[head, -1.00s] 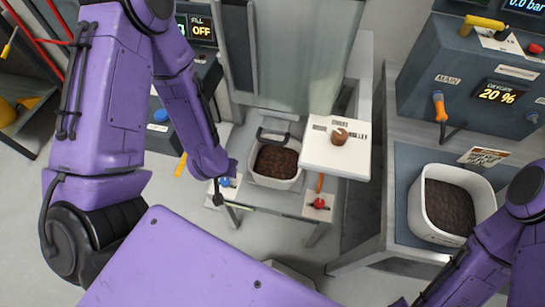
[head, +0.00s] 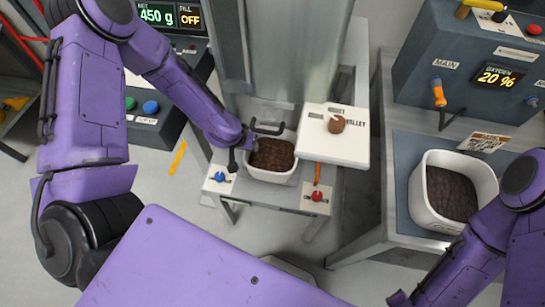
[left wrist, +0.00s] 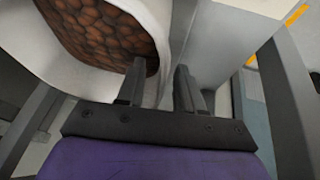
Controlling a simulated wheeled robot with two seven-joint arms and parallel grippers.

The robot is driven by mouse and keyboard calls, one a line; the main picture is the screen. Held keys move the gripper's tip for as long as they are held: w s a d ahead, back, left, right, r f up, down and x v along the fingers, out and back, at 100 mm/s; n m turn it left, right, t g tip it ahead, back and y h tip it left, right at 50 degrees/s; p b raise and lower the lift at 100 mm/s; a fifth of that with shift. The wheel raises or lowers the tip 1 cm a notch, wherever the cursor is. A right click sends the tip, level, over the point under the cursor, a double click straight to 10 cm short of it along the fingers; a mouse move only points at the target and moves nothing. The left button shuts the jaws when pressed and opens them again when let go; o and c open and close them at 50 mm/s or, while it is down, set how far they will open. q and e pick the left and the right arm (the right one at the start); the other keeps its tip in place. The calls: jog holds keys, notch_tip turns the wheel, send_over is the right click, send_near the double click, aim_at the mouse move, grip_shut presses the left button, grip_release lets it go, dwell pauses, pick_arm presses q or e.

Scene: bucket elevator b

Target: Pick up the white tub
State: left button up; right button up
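A white tub (head: 270,176) filled with brown lumps stands on a small grey stand below the metal chute, near the middle of the head view. My left gripper (head: 240,157) is at its left side. In the left wrist view, the tub's pale wall (left wrist: 165,45) passes between the two dark fingers of the left gripper (left wrist: 160,88). One finger is on the side of the lumps, the other outside, with a gap showing between them. A second white tub (head: 421,205) with darker contents stands on the right bench. My right arm is at lower right; its fingers are not visible.
A white labelled panel (head: 318,150) with a round brown knob overhangs the right of the stand. A blue knob (head: 220,177) and a red knob (head: 317,196) flank the middle tub. A dark handle (head: 267,128) is behind it. A grey control box (head: 462,75) stands at right.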

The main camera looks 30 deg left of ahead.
pick_arm(q)
jog(key=shift+r, duration=0.1)
grip_shut()
jog(key=shift+s, duration=0.1)
dwell(1.2)
